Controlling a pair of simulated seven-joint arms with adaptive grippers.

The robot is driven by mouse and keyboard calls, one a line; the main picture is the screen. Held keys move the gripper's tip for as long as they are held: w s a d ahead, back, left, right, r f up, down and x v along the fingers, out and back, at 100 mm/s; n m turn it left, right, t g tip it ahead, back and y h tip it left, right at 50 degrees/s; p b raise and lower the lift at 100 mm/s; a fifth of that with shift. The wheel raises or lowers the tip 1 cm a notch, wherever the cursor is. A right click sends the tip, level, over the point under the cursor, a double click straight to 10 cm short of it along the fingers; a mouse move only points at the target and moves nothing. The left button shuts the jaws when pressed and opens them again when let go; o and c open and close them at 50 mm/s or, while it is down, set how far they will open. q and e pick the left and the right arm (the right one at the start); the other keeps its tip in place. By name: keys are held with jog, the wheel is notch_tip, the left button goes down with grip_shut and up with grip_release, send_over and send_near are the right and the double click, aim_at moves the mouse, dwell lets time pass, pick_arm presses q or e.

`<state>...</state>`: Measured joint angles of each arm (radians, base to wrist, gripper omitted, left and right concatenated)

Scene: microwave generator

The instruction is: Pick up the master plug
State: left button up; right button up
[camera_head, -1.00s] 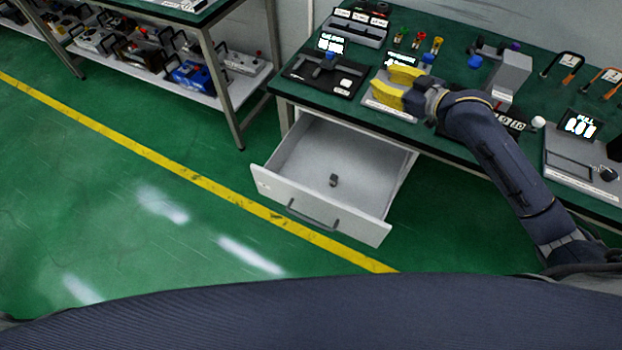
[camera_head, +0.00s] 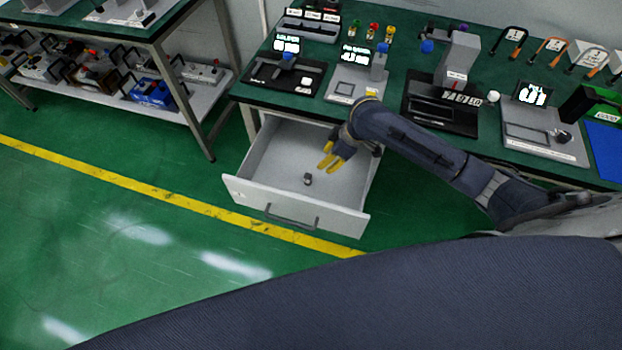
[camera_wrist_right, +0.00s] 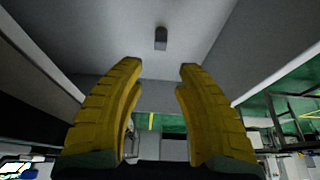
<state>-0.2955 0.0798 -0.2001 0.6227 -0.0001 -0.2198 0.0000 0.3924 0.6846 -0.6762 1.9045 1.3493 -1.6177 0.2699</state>
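The master plug appears to be the small dark grey block (camera_head: 308,179) lying alone on the floor of the open drawer (camera_head: 272,160). It also shows in the right wrist view as a small grey block (camera_wrist_right: 161,38), ahead of and between the fingertips. My right gripper (camera_head: 328,162) has yellow fingers and is over the drawer, up and to the right of the block and apart from it. In the right wrist view the fingers (camera_wrist_right: 160,68) are spread with nothing between them. My left gripper is not in view.
The drawer's front panel with its handle (camera_head: 292,219) faces the open green floor. The green workbench (camera_head: 400,75) above carries several devices, including a grey press-like unit (camera_head: 458,58). A shelf table with batteries (camera_head: 152,92) stands at the left.

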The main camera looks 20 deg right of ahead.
aim_at(311, 177)
jog(key=x, duration=1.2)
jog(key=shift+d, duration=0.1)
jog(key=x, duration=0.3)
jog(key=shift+a+f, duration=0.15)
jog(key=shift+a, duration=0.1)
jog(key=shift+x, duration=0.95)
jog(key=shift+d, duration=0.15)
grip_shut()
